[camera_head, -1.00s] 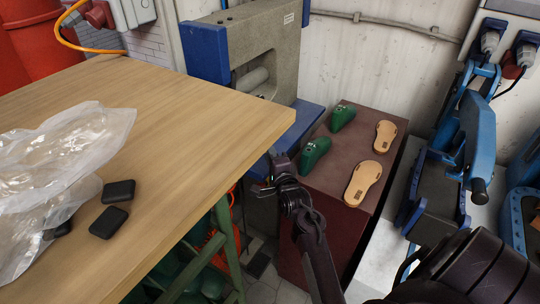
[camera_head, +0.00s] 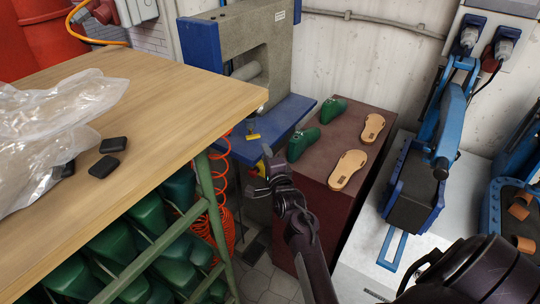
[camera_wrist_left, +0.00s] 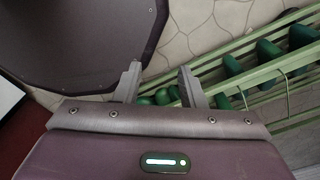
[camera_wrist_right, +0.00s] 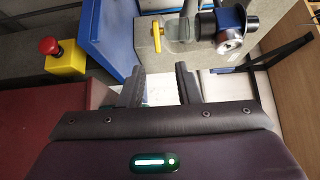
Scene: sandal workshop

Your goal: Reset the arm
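My right gripper (camera_head: 268,160) is in the middle of the head view, in front of the blue-sided press and beside the dark red cabinet. In the right wrist view its two fingers (camera_wrist_right: 160,86) stand apart with nothing between them. My left gripper is outside the head view. In the left wrist view its fingers (camera_wrist_left: 161,84) are apart and empty, above the floor, with green shoe lasts on a rack beyond them.
A wooden table (camera_head: 170,92) with clear plastic bags (camera_head: 50,130) and black blocks (camera_head: 104,166) fills the left. The dark red cabinet (camera_head: 318,180) holds two tan soles (camera_head: 347,170) and green lasts (camera_head: 304,143). The press (camera_head: 272,45) stands behind. Blue clamps (camera_head: 415,185) are at right.

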